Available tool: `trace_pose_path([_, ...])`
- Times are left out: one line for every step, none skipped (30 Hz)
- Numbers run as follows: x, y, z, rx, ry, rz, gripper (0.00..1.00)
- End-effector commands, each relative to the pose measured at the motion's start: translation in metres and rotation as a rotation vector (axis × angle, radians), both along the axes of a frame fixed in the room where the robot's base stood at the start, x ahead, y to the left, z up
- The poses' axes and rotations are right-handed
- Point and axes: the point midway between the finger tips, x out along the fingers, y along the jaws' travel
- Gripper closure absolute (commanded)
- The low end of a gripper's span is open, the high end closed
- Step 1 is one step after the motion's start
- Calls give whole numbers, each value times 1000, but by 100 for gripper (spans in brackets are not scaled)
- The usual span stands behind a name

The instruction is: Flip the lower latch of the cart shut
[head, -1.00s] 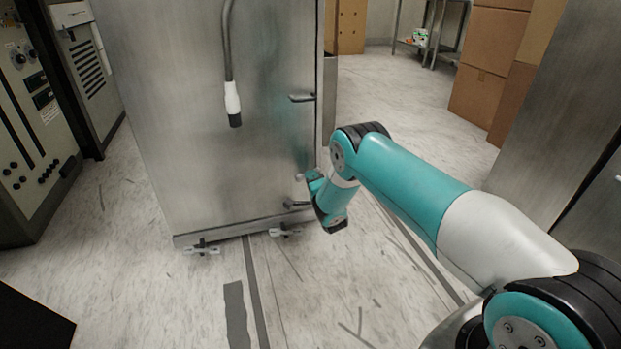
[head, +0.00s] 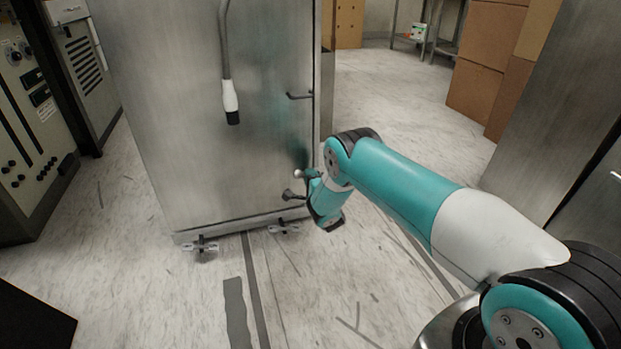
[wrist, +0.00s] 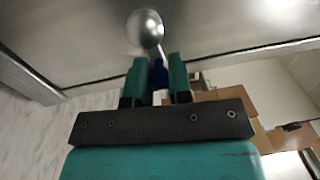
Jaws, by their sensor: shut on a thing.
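The cart (head: 205,150) is a tall grey metal box standing in front of me. Its lower latch (head: 291,195) is a short dark lever near the bottom right corner of the front face, with its free end pointing left. My gripper (head: 309,188) is beside it, at the cart's right edge. In the wrist view my two teal fingers (wrist: 156,80) are shut on a narrow dark blue part between them, which appears to be of the latch. A shiny round metal knob (wrist: 145,28) lies just beyond the fingertips. The exact grip is partly hidden in the head view.
An upper latch (head: 300,96) sits higher on the cart's right edge. A cable with a white plug (head: 230,98) hangs down the front. Equipment cabinets (head: 30,130) stand at left and cardboard boxes (head: 478,90) at back right. The floor in front is free.

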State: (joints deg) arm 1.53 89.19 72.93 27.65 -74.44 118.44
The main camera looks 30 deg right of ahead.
Motion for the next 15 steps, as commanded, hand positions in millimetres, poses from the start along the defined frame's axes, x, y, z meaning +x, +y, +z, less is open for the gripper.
trace_pose_path([-1,0,-1,0,3,-1,76])
trace_pose_path([-1,0,-1,0,3,-1,69])
trace_pose_path([-1,0,-1,-1,3,0,60])
trace_pose_path([-1,0,-1,-1,2,0,55])
trace_pose_path([-1,0,-1,-1,2,0,55])
trace_pose_path([0,0,-1,-1,2,0,55])
trace_pose_path([0,0,-1,-1,2,0,55])
trace_pose_path([0,0,-1,-1,2,0,55])
trace_pose_path([0,0,-1,0,2,0,55])
trace_pose_path([0,0,-1,-1,1,0,55])
trace_pose_path([0,0,-1,0,1,0,55])
trace_pose_path([0,0,0,-1,1,0,55])
trace_pose_path([-1,0,0,-1,2,0,55])
trace_pose_path([-2,0,0,0,2,0,55])
trace_pose_path([-3,1,0,0,3,0,55])
